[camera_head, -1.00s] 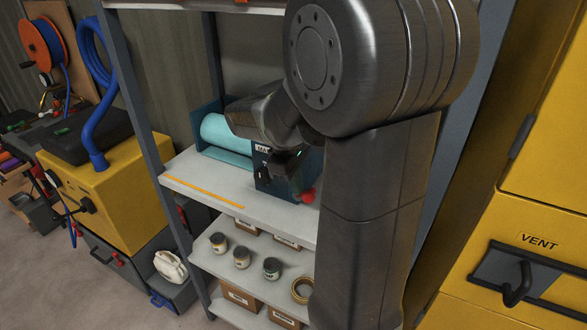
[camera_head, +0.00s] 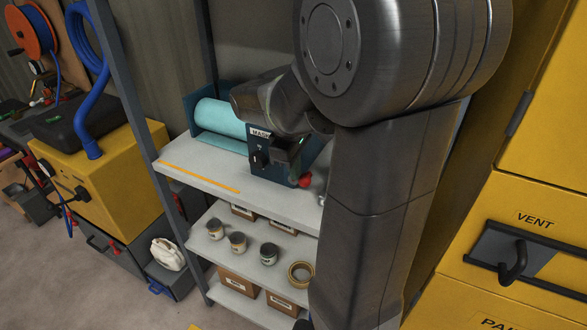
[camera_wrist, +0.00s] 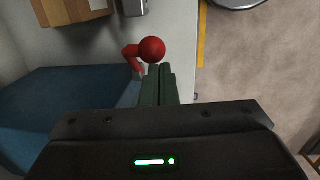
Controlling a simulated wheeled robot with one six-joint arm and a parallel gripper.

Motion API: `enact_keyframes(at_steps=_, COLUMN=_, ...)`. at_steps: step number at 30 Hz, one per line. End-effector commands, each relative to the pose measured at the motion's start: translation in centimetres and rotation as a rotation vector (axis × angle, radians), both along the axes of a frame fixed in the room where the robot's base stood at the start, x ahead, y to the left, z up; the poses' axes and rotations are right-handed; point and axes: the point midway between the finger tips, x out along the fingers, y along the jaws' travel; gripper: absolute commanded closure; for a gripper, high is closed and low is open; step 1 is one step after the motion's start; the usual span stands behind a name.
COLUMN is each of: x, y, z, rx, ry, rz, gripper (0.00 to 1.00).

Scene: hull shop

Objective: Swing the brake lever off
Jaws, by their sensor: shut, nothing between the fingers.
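The brake lever is red with a round ball knob (camera_wrist: 152,49) and a short bent arm, at the side of a blue roll machine (camera_wrist: 60,105). In the head view the red knob (camera_head: 305,181) shows low at the machine's right end, by the shelf surface. The machine (camera_head: 262,152) holds a teal roll (camera_head: 220,117) and carries a partly hidden label. My gripper (camera_wrist: 160,70) is shut and empty. In the wrist view its fingertips are right by the knob; I cannot tell whether they touch. In the head view my gripper (camera_head: 295,170) hangs just above the knob, partly hidden by my arm.
The machine stands on a pale shelf (camera_head: 190,172) with an orange strip at its front. Jars (camera_head: 237,242), a tape ring (camera_head: 301,273) and boxes fill the lower shelves. A grey post (camera_head: 135,110) stands left; a yellow cabinet (camera_head: 540,190) stands close on the right.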

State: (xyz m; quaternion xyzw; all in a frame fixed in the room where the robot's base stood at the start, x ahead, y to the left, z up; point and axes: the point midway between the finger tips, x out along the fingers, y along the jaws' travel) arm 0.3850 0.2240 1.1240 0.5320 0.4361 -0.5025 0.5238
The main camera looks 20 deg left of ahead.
Motion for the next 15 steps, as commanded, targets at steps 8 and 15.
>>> enact_keyframes(at_steps=8, x=0.0, y=-0.8, z=-0.5, rx=0.088, ry=-0.008, rz=-0.003, gripper=1.0)
enact_keyframes(at_steps=15, x=-0.1, y=-2.0, z=-1.4, rx=0.242, ry=-0.022, rz=-0.007, gripper=1.0)
